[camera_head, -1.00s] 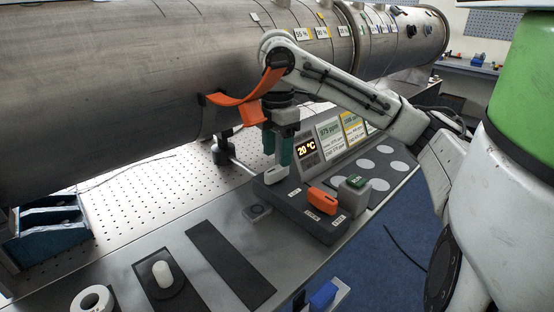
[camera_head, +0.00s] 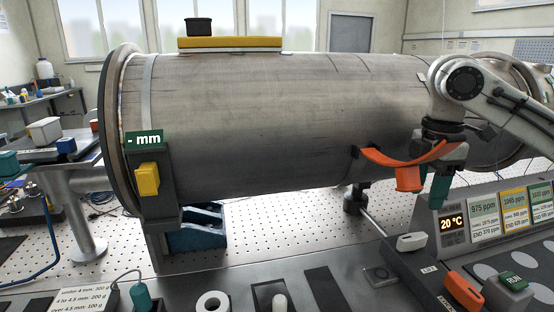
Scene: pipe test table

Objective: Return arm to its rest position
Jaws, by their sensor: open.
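My gripper (camera_head: 444,188) hangs from the white arm (camera_head: 500,105) at the right of the view. Its teal fingers point down and it is open, with nothing seen between them. It is just right of an orange strap with a block (camera_head: 408,165) at the side of the large steel pipe (camera_head: 270,120). It hangs above and behind the "20 °C" display (camera_head: 452,224). The fingers overlap one another from this angle, so the gap is hard to see.
A console with readouts (camera_head: 510,212) and an orange switch (camera_head: 462,292) stands below the arm. A "- mm" gauge with a yellow block (camera_head: 147,179) sits at the pipe's left end. A white ring (camera_head: 213,303) lies in front. The perforated tabletop (camera_head: 290,215) under the pipe is largely clear.

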